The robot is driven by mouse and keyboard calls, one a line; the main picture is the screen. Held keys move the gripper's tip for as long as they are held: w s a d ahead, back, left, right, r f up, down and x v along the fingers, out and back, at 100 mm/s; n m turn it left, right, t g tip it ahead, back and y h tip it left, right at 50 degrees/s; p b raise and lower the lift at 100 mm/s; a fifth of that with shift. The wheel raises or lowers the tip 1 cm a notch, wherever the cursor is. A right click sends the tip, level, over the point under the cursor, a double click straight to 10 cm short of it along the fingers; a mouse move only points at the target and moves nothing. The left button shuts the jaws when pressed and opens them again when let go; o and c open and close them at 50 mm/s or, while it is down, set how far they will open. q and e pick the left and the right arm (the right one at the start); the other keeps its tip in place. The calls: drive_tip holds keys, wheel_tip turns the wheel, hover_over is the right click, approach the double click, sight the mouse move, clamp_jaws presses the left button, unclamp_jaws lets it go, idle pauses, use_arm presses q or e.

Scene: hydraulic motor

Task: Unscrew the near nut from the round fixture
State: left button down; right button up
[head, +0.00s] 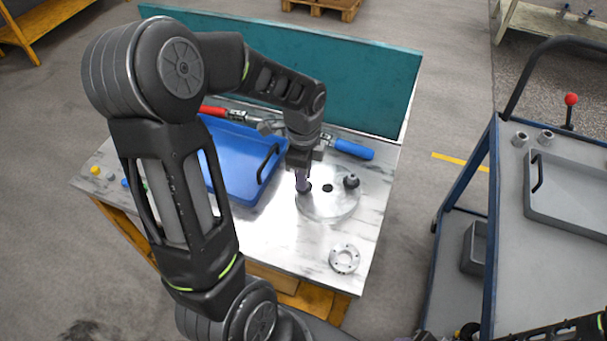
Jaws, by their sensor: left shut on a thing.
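The round fixture (330,208) is a shiny metal disc lying on the marbled table top, with a dark hole at its middle. My left gripper (302,183) points down at the disc's left side. It is shut on a small dark nut (307,187), mostly hidden by the fingers; I cannot tell whether the nut still touches the disc. A second dark nut (351,181) stands on the disc's right side. My right gripper is not in view; dark links of my right arm show at the lower right edge.
A blue tray (236,190) with a black handle lies left of the fixture. A blue-handled tool (353,149) lies behind it. A flanged ring (344,259) lies in front. A teal panel (350,80) closes the table's back. A blue trolley (500,240) stands right, beyond a floor gap.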

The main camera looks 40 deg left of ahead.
use_arm(q)
drive_tip(key=c, duration=1.5)
unclamp_jaws()
clamp_jaws()
unclamp_jaws()
drive_tip(key=shift+r+p, duration=1.5)
drive_tip(key=shift+r, duration=0.3)
